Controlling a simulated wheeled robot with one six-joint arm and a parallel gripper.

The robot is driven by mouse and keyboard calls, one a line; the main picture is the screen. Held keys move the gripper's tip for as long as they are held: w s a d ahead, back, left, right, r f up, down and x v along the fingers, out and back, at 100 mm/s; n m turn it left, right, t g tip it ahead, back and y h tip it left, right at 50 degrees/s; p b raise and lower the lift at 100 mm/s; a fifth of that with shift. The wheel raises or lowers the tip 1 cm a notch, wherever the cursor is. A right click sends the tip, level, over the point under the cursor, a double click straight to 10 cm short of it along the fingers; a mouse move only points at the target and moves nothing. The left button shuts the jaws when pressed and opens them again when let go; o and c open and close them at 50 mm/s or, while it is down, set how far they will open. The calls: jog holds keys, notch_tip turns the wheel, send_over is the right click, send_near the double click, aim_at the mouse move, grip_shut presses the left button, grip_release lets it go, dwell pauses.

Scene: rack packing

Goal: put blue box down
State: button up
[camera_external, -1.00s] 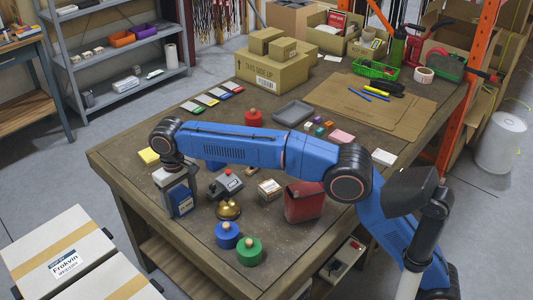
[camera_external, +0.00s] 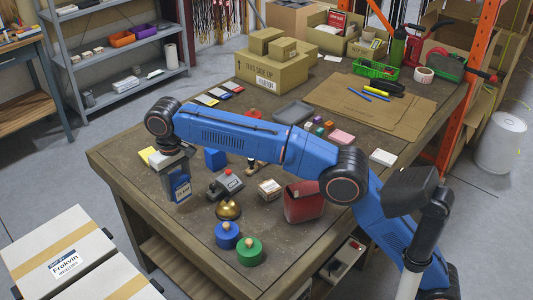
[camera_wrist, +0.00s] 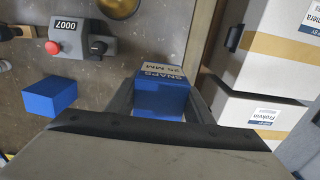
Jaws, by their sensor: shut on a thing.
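A blue box with a white label reading "SNAPS 25 MM" (camera_wrist: 160,98) sits between the two grey fingers of my gripper (camera_wrist: 161,108) in the wrist view. In the external view my gripper (camera_external: 176,180) points down near the table's left edge, shut on this blue box (camera_external: 182,191). I cannot tell whether its underside touches the table. A second, plain blue box (camera_external: 215,158) stands on the table to the right of my gripper. It also shows in the wrist view (camera_wrist: 50,97), apart from the held one.
A grey control box with a red button (camera_external: 226,184) stands right of the held box. A brass bell (camera_external: 228,210), blue and green round weights, and a red bin (camera_external: 304,204) are nearer the front. A yellow item (camera_external: 147,155) lies by the left edge. White cartons (camera_external: 62,250) stand beyond the table.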

aim_at(177, 175)
jog(key=shift+r, duration=1.9)
jog(key=shift+w+d+r, duration=0.1)
jog(key=shift+w+d, duration=0.1)
jog(key=w+d+r, duration=0.1)
jog(key=w+d, duration=0.4)
jog(key=d, duration=0.5)
jog(key=w+d+r, duration=0.1)
jog(key=w+d, duration=0.3)
jog(key=d, duration=0.6)
jog(key=w+d, duration=0.5)
jog(key=d, duration=0.4)
jog(key=d+f, duration=0.2)
jog(key=d, duration=1.1)
jog(key=shift+s+a+f, duration=0.1)
jog(key=shift+s+f, duration=0.05)
jog(key=shift+f, duration=2.35)
jog(key=shift+s+a+f, duration=0.1)
jog(key=shift+s+f, duration=0.05)
jog(key=shift+f, duration=2.35)
jog(key=shift+f, duration=0.1)
